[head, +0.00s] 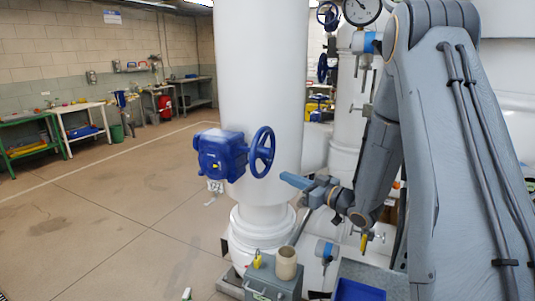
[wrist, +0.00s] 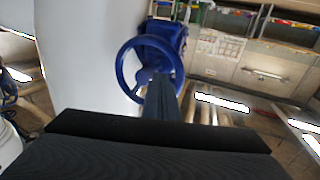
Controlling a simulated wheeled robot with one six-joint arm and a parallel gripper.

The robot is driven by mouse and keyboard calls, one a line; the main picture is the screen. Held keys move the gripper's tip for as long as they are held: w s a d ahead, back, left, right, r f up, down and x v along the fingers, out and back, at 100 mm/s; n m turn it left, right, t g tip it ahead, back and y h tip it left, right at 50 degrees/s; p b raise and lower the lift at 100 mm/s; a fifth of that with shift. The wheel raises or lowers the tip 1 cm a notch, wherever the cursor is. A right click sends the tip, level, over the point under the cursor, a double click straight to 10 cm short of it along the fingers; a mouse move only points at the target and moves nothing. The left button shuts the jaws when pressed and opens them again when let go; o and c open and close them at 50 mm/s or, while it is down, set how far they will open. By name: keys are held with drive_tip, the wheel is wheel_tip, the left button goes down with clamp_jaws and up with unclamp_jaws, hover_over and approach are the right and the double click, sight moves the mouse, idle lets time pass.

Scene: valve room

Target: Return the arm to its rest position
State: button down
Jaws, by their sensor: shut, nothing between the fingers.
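My gripper (head: 287,177) reaches left from the end of my folded arm in the head view. It is shut and empty. Its fingers show edge-on in the wrist view (wrist: 165,85), pointing at a blue handwheel (wrist: 120,72). In the head view the same handwheel (head: 262,152) sits on a blue valve actuator (head: 220,155) in front of a thick white pipe. The fingertips are just right of and below the wheel and look apart from it. The black wrist housing hides the lower part of the wrist view.
The white pipe (head: 262,60) stands close to the left of my gripper. Below are a grey toolbox (head: 272,281), a beige cup (head: 286,263) and a blue bin (head: 358,290). A pressure gauge (head: 361,10) is above. Open floor (head: 120,220) lies left, with workbenches (head: 85,125) along the wall.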

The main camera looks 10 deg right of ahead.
drive_tip(key=shift+w, duration=0.1)
drive_tip(key=s+d+f+m+g+h+b, duration=0.1)
drive_tip(key=s+d+f+m+g+h, duration=0.1)
drive_tip(key=s+f+m+g+h, duration=0.55)
drive_tip(key=s+a+g+h, duration=0.1)
drive_tip(key=s+a+g, duration=0.1)
drive_tip(key=s, duration=0.9)
drive_tip(key=s+a+f+g+h+b, duration=0.1)
drive_tip(key=s+g, duration=0.3)
drive_tip(key=s, duration=0.7)
drive_tip(key=shift+a+f+h, duration=0.2)
drive_tip(key=shift+a+h, duration=0.25)
drive_tip(key=shift+a, duration=0.35)
drive_tip(key=shift+n, duration=0.25)
